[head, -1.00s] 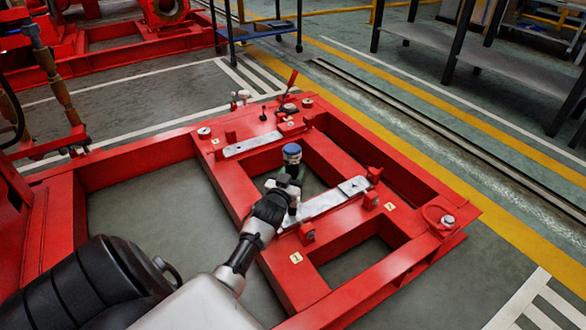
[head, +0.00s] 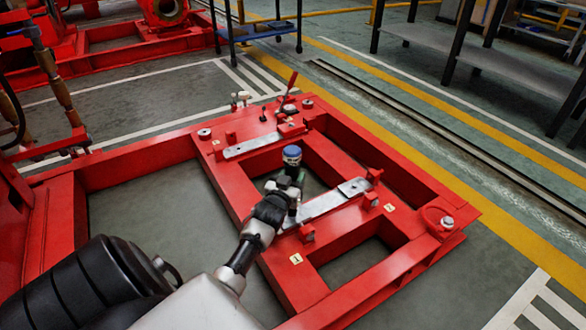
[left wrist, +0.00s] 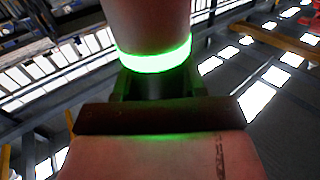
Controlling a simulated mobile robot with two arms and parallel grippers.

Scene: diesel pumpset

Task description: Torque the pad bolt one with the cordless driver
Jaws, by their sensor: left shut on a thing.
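My left gripper (head: 282,190) is shut on the cordless driver (head: 291,156), which stands roughly upright with its blue-banded end up. The driver is over the near end of a bare metal pad (head: 318,206) on the red frame. The gripper and driver hide its lower tip and any bolt under it, so I cannot tell whether they touch. In the left wrist view a round body with a glowing green ring (left wrist: 155,58) stands behind a dark bar, close to the camera. My right gripper is not in view.
The red frame (head: 140,156) has raised beams, open bays and small red blocks. A second metal pad (head: 250,145) lies farther back. A red lever (head: 292,82) stands at the far corner. A blue trolley (head: 258,30) is behind.

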